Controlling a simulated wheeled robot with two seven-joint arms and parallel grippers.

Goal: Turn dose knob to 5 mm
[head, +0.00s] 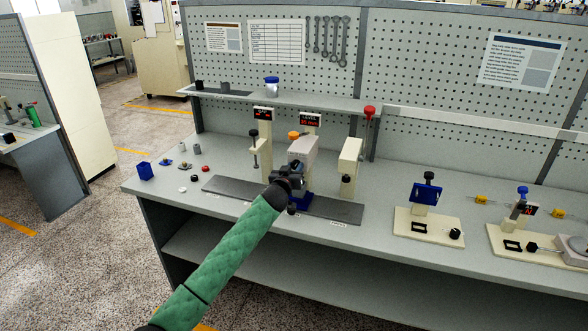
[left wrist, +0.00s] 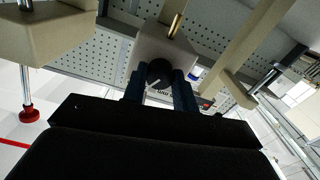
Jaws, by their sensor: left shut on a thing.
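The dose knob (left wrist: 160,72) is a black round knob on the face of a pale grey dispenser block, with small printed marks beside it in the left wrist view. In the head view the dispenser (head: 304,150) stands at the middle of the bench with an orange cap on top. My left gripper (head: 290,178) is at its front face and hides the knob there. In the left wrist view my left gripper (left wrist: 160,84) has one dark finger on each side of the knob and is shut on it. The knob's setting is too small to read. My right gripper is not in view.
Beige stands (head: 349,166) and (head: 254,150) flank the dispenser. A red-digit LEVEL display (head: 310,120) is behind it. A grey plate (head: 335,209) lies in front. More fixtures (head: 428,222) stand at right.

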